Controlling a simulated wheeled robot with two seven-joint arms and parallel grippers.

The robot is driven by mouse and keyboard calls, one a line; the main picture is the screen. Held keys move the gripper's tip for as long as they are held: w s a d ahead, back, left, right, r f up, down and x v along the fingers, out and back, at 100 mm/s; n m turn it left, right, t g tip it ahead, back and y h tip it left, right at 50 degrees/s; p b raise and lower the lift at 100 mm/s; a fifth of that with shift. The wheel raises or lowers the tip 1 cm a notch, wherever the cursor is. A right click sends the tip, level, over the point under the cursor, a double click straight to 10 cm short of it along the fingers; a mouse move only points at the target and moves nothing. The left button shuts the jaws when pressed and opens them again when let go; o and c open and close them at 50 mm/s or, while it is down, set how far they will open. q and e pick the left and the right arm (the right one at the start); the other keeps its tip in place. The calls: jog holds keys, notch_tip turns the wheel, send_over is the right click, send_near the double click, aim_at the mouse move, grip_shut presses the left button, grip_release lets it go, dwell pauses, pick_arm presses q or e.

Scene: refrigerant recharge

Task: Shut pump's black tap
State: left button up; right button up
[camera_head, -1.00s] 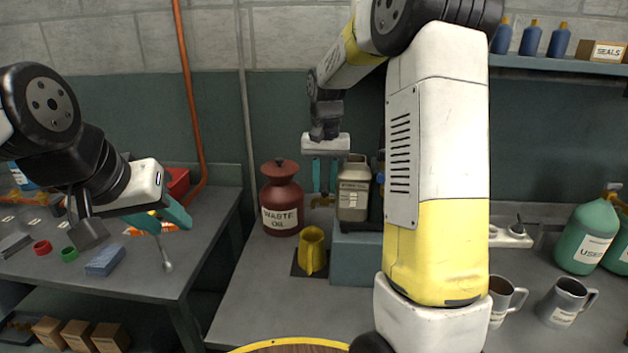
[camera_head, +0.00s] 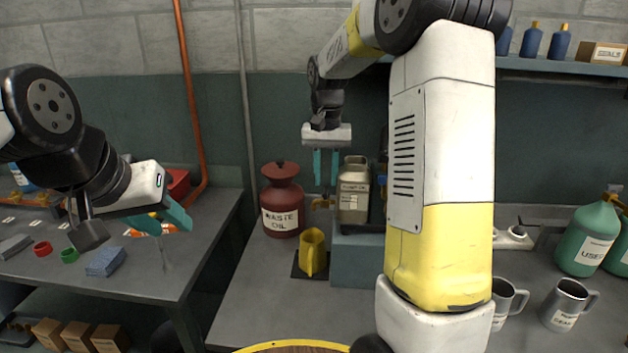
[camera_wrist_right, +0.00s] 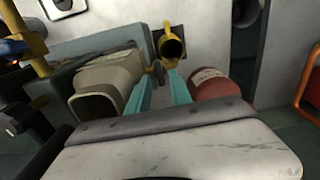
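A small brass-coloured tap (camera_head: 322,203) shows above the yellow mug, beside the beige container, in the head view. Its black part is too small to make out. My right gripper (camera_head: 325,182) points down just above it, its teal fingers apart. In the right wrist view the fingertips of my right gripper (camera_wrist_right: 162,84) are on either side of the line to the tap (camera_wrist_right: 157,70); I cannot tell whether they touch it. My left gripper (camera_head: 166,220) is open over the left bench, with a faint slender thing below it.
A yellow mug (camera_head: 313,254) stands on a dark mat below the tap. A red waste oil can (camera_head: 283,205) is left of it, a beige container (camera_head: 354,192) right on the blue-grey block (camera_head: 357,262). Metal mugs (camera_head: 567,306) stand at right.

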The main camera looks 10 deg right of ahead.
aim_at(326, 189)
notch_tip(326, 189, up, 6)
dwell(0.5)
jog(key=shift+s+r, duration=0.1)
jog(key=shift+r, duration=0.1)
jog(key=s+a+n+t+y, duration=0.2)
jog(key=s+t, duration=0.4)
jog(key=s, duration=1.8)
jog(key=shift+r+n, duration=0.25)
jog(key=shift+n, duration=0.45)
jog(key=shift+s, duration=0.1)
